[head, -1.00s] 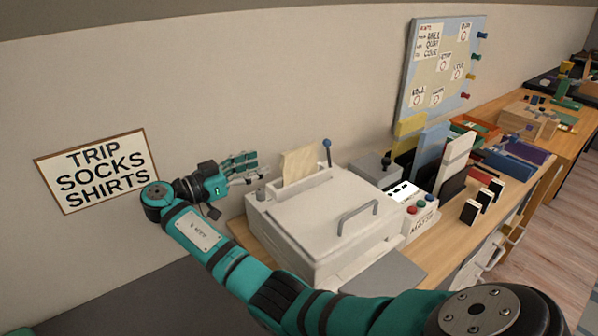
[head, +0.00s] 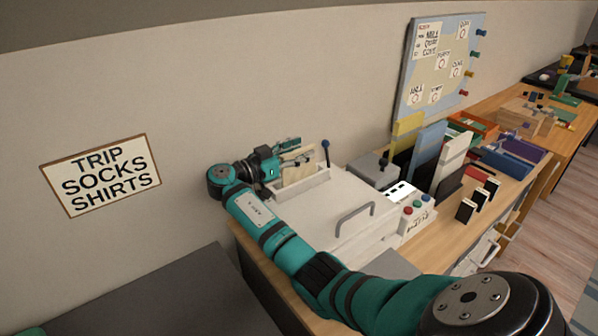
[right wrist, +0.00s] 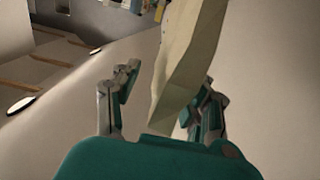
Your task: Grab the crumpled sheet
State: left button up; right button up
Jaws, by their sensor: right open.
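The crumpled sheet (head: 299,170) is a beige, wavy paper standing up out of the feed slot at the back of a white printer-like machine (head: 345,205). In the right wrist view the sheet (right wrist: 187,65) stands on edge between the two fingers. My right gripper (head: 294,154) is at the sheet, with its fingers on either side; the right wrist view shows the open gripper (right wrist: 162,100). The right finger is close to the sheet and partly behind it; I cannot tell whether they touch. A gap shows at the left finger. My left gripper is not seen.
A lever with a blue knob (head: 325,145) stands just right of the sheet. A grey box (head: 374,169), upright folders (head: 428,148) and a button panel (head: 413,208) stand further right. The wall is close behind the machine. A sign (head: 101,175) hangs left.

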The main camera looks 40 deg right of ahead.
jog(key=shift+a, duration=0.1)
jog(key=shift+c, duration=1)
grip_shut()
